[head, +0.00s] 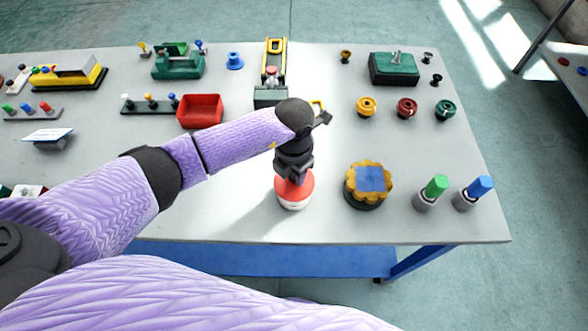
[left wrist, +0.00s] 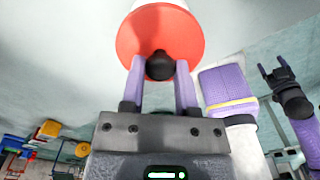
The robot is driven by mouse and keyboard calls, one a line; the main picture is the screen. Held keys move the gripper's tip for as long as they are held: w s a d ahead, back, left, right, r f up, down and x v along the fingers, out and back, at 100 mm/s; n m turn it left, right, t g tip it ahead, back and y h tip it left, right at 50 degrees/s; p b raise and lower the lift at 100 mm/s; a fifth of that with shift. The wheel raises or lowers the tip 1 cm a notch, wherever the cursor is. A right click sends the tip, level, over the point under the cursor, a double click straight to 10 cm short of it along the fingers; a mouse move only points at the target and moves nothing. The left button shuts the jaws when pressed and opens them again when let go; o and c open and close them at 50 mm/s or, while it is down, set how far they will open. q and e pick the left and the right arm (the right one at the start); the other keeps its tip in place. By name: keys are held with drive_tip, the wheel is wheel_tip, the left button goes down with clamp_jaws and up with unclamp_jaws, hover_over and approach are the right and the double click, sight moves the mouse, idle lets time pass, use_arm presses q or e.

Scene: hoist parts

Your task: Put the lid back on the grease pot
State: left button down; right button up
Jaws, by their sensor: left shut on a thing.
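The red lid (head: 294,186) is over the white grease pot (head: 293,204) near the front of the table. My left gripper (head: 293,172) points down at the lid from above. In the left wrist view the gripper (left wrist: 160,70) is shut on the black knob of the red lid (left wrist: 185,35). A strip of the white pot (left wrist: 160,3) shows beyond the lid's edge. The lid looks level and lined up with the pot, but I cannot tell whether it touches the rim. My right gripper (left wrist: 278,72) is small and dark in the left wrist view, away from the pot.
A yellow scalloped piece with a blue top (head: 371,180) stands close right of the pot. Farther right stand a green-topped cylinder (head: 431,192) and a blue-topped cylinder (head: 473,192). A red bin (head: 200,111) is behind left. The table to the pot's left is clear.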

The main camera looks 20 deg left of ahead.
idle(0.4)
use_arm(q)
unclamp_jaws()
idle(0.4)
wheel_tip(320, 180, up, 4)
drive_tip(key=p, duration=0.3)
drive_tip(key=shift+p, duration=0.3)
wheel_tip(320, 180, up, 3)
drive_tip(key=p, duration=0.2)
drive_tip(key=shift+p, duration=0.35)
clamp_jaws()
